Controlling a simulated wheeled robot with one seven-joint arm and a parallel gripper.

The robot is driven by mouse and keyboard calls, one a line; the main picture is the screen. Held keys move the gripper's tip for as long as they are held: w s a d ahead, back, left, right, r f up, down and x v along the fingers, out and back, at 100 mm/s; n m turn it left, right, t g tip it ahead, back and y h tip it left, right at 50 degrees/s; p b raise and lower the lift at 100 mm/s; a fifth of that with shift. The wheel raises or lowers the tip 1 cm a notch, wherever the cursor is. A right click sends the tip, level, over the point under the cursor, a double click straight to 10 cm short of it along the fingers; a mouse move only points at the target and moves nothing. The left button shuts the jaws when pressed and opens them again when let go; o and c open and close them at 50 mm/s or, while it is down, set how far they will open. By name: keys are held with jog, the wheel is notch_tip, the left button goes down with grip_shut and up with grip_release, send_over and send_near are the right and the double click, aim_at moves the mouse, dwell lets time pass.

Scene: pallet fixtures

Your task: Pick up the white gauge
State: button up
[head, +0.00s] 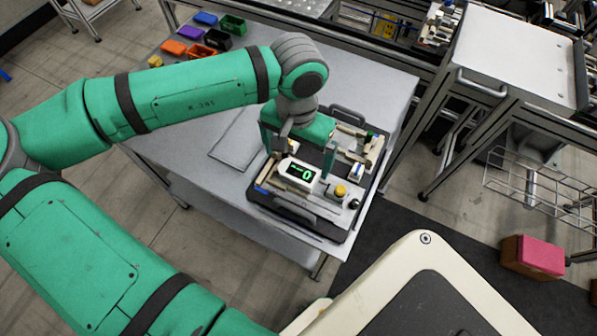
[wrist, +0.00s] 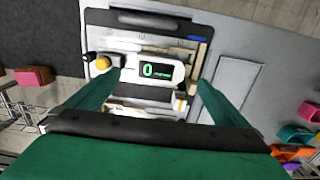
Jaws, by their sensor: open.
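The white gauge (head: 297,175) has a dark display with a green digit. It sits on the fixture pallet (head: 265,192) on the grey table. It also shows in the wrist view (wrist: 155,70), upper middle, between and beyond my fingertips. My gripper (head: 305,152) is open and empty, above the pallet and close to the gauge. In the wrist view its two green fingers (wrist: 156,88) stand apart on either side, with the gauge in the gap's line. The exact height of the fingers above the gauge is hard to tell.
A yellow knob (head: 340,190) stands beside the gauge on the pallet. Pallet handles (head: 294,212) rise at its edges. Several small coloured bins (head: 190,35) stand at the table's far left. An outlined rectangle of bare table (head: 232,150) lies left of the pallet.

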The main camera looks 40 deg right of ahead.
aim_at(298, 171)
jog(key=shift+w+f, duration=0.1)
jog(key=shift+f, duration=0.85)
jog(key=shift+d+f, duration=0.2)
jog(key=shift+f, duration=1.95)
jog(key=c, duration=1.4)
jog(key=shift+o, duration=0.2)
jog(key=shift+r, duration=0.15)
